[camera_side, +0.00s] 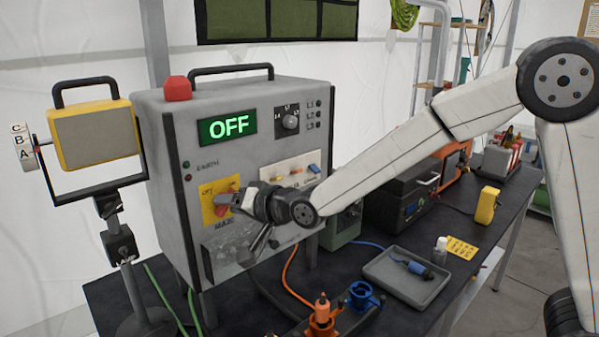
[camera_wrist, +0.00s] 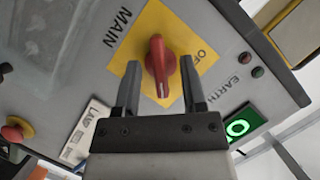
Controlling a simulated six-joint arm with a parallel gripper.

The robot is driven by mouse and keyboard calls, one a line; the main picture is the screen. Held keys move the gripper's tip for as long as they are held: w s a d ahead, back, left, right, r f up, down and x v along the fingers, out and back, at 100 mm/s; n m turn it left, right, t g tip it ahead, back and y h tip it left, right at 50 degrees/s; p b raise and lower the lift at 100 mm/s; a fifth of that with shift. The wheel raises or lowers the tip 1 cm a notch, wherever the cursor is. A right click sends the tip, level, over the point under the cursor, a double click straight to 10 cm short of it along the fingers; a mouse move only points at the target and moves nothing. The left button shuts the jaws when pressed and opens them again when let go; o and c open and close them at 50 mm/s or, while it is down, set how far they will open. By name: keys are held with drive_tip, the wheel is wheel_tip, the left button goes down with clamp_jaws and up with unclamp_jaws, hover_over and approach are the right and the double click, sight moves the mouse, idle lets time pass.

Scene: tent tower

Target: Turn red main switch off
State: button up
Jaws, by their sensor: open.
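The red main switch (camera_wrist: 158,62) is a rotary knob on a yellow plate marked MAIN on the grey control box. In the wrist view it lies between the two fingers of my gripper (camera_wrist: 160,85), with a gap on each side. The fingers are open and do not appear to touch the knob. In the side view my gripper (camera_side: 228,200) is at the yellow plate (camera_side: 208,190) and partly hides the knob. The green display (camera_side: 228,127) on the grey box (camera_side: 262,95) reads OFF.
A grey tray (camera_side: 385,285) with a blue connector, orange and blue sockets (camera_side: 362,296) and a dark case (camera_side: 395,205) are on the bench at right.

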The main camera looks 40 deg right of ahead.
drive_tip(key=shift+w+a+f, duration=0.1)
drive_tip(key=shift+w, duration=0.1)
clamp_jaws()
